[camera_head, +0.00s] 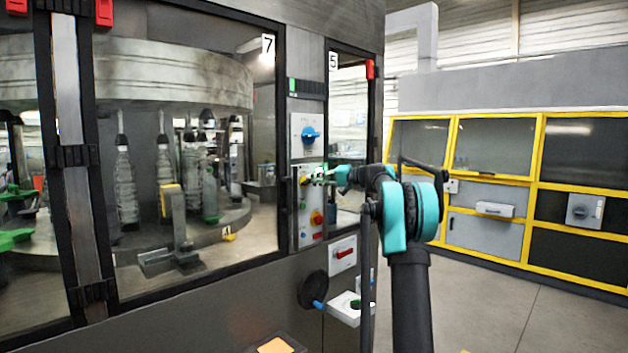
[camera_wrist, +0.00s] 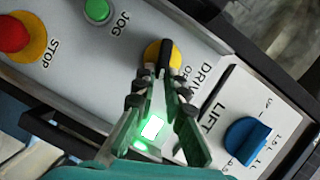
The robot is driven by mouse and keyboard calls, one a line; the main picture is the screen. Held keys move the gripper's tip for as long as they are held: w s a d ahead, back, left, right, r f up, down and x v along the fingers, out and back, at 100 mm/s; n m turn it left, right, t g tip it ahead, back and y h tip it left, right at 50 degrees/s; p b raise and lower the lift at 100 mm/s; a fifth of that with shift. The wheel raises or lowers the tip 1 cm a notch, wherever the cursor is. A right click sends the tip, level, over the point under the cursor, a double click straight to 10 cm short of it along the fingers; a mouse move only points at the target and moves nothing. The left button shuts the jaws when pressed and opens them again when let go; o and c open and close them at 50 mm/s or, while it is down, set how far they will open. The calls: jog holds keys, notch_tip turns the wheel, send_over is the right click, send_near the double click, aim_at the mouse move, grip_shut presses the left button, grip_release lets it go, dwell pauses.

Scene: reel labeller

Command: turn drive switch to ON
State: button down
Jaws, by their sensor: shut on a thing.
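The drive switch (camera_wrist: 163,54) has a round yellow base and a black handle, with the label DRIVE beside it in the wrist view. Its handle stands nearly upright in that picture. My gripper (camera_wrist: 160,84) is shut on the handle, with its dark fingertips on both sides of it. The fingertips cover part of the switch and the lettering around it, so I cannot read its setting for sure. In the head view my gripper (camera_head: 318,178) reaches the upper part of the control panel (camera_head: 309,241).
A green JOG button (camera_wrist: 97,10) and a red STOP button (camera_wrist: 14,34) on yellow lie left of the switch. A blue LIFT knob (camera_wrist: 247,140) lies to the right. Glass door 7 (camera_head: 262,120) stands left of the panel. Open floor (camera_head: 500,300) lies to the right.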

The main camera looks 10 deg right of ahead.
jog(key=shift+w+f+m+t+y, duration=0.15)
jog(key=shift+f+m+y, duration=0.15)
jog(key=shift+m, duration=0.6)
jog(key=shift+s+f+m+t+y, duration=0.15)
jog(key=shift+m+y, duration=0.25)
jog(key=shift+m, duration=0.5)
jog(key=shift+f, duration=0.1)
jog(key=c, duration=1.6)
grip_release()
jog(key=shift+w, duration=0.1)
jog(key=shift+d, duration=0.15)
jog(key=v, duration=1.2)
